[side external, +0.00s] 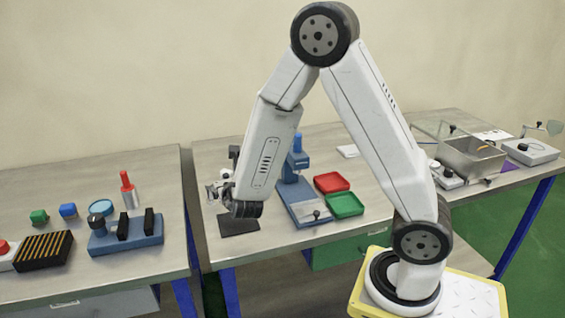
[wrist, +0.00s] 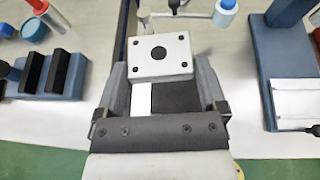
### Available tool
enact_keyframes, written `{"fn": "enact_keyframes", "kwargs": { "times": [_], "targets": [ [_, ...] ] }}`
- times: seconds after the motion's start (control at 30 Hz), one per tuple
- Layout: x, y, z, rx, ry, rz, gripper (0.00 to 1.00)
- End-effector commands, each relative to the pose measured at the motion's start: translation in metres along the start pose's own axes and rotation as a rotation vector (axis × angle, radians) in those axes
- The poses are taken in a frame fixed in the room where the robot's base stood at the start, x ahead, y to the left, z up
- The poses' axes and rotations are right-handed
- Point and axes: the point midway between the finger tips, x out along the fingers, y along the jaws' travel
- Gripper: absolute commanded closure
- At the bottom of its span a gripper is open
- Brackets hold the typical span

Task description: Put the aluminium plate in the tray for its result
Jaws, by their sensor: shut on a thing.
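The aluminium plate (wrist: 160,55) is pale and roughly square, with a dark round centre and small dark dots at its corners. It sits between the fingertips of my gripper (wrist: 161,72), which is shut on it. In the side view my gripper (side external: 222,192) is above or near a dark mat (side external: 238,226), and the plate is hard to make out there. A red tray (side external: 331,175) and a green tray (side external: 345,215) lie side by side, to the right of my gripper. Both trays look empty.
A blue bench device (side external: 304,212) with an upright column stands between my gripper and the trays. On the left table are a blue holder with black blocks (side external: 146,243), a black slotted block (side external: 44,250) and a red-capped bottle (side external: 129,192). A metal basin (side external: 470,158) stands far right.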

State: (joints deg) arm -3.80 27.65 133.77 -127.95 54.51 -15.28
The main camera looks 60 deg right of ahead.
Motion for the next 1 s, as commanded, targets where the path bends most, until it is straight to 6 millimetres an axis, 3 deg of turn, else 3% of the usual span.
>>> {"fn": "enact_keyframes", "kwargs": {
  "times": [0.5, 0.7, 1.0],
  "targets": [
    [-0.057, 0.067, 0.062, -0.123, -0.002, 0.305, 0.74],
    [-0.071, 0.078, 0.073, -0.159, -0.008, 0.364, 0.74],
    [-0.073, 0.079, 0.073, -0.165, -0.006, 0.371, 0.74]
  ]
}}
